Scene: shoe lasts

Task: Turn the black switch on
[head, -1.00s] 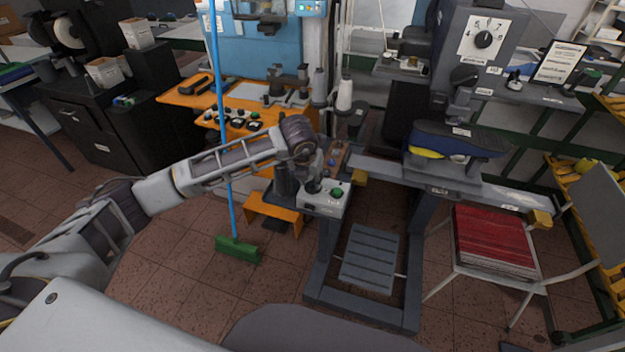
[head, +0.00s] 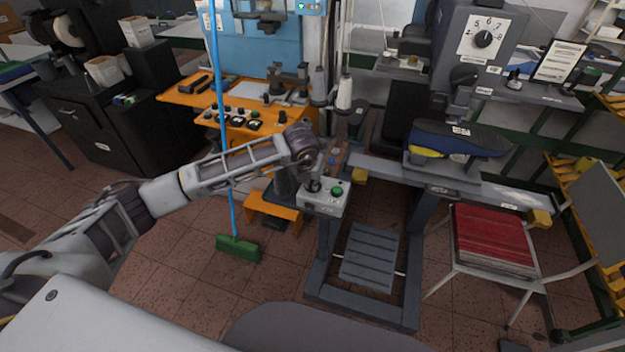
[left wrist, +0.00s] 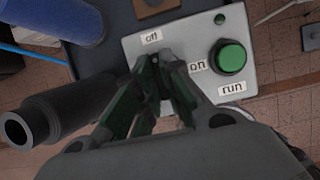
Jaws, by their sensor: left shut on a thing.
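The light grey control box (head: 322,194) stands on the near left end of the machine bench. In the left wrist view the box (left wrist: 130,42) has a round green button (left wrist: 231,57) and labels "off" (left wrist: 151,37), "on" (left wrist: 197,66) and "run" (left wrist: 232,88). My left gripper (left wrist: 162,72) is over the box between the "off" and "on" labels, its fingers shut on the black switch. The fingers hide most of the switch, so I cannot tell exactly which way it points. My right gripper is in neither view.
A dark cylinder (left wrist: 50,122) stands close beside the box and my gripper. A blue shoe on a last (head: 455,136) sits on the bench to the right. A blue-handled broom (head: 238,248) and an orange workbench (head: 180,97) are to the left.

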